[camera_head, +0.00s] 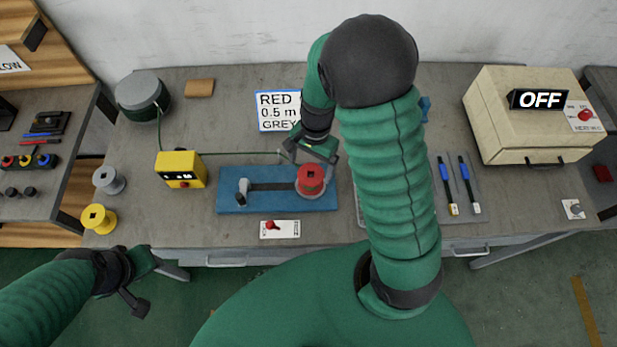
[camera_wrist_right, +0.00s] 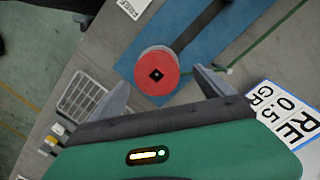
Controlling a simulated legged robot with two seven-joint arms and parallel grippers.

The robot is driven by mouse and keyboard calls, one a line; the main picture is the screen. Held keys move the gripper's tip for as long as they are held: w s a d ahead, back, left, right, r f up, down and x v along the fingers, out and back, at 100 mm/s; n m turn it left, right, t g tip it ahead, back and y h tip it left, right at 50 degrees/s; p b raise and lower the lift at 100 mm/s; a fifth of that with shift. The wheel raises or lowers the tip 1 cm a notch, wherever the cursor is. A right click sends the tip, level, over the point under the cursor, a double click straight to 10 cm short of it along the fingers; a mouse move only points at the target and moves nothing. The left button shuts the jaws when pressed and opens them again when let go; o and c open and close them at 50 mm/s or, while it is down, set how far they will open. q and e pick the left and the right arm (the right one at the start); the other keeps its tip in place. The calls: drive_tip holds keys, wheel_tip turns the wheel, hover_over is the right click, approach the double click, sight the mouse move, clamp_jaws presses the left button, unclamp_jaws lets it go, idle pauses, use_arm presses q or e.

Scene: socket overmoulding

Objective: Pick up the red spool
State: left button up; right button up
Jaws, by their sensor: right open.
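The red spool (camera_head: 311,178) sits at the right end of the blue board on the workbench, and in the right wrist view (camera_wrist_right: 157,72) its top face with a dark square hole shows. My right gripper (camera_head: 309,151) is open just above and behind the spool; in the right wrist view its two fingers (camera_wrist_right: 160,85) stand apart, one on each side of the spool. I cannot tell whether either finger touches it. My left gripper (camera_head: 142,283) hangs in front of the bench at the lower left, away from the spool, with its fingers apart.
The blue board (camera_head: 262,203) carries a grey post at its left. A yellow meter box (camera_head: 181,169), a grey spool (camera_head: 108,180) and a yellow spool (camera_head: 98,218) stand to the left. A sign reads RED 0.5 m GREY (camera_head: 277,111). A cream box marked OFF (camera_head: 530,125) is at right.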

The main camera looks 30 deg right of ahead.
sight(311, 175)
drive_tip(key=f, duration=0.2)
drive_tip(key=s+f, duration=0.1)
drive_tip(key=shift+a+f, duration=0.3)
drive_tip(key=shift+f, duration=0.05)
drive_tip(key=shift+w+d+f, duration=0.15)
drive_tip(key=shift+w+d, duration=0.1)
drive_tip(key=shift+d, duration=0.05)
drive_tip(key=c, duration=0.4)
drive_tip(key=shift+s+a, duration=0.1)
drive_tip(key=shift+a, duration=0.2)
drive_tip(key=c, duration=1)
drive_tip(key=shift+d, duration=0.2)
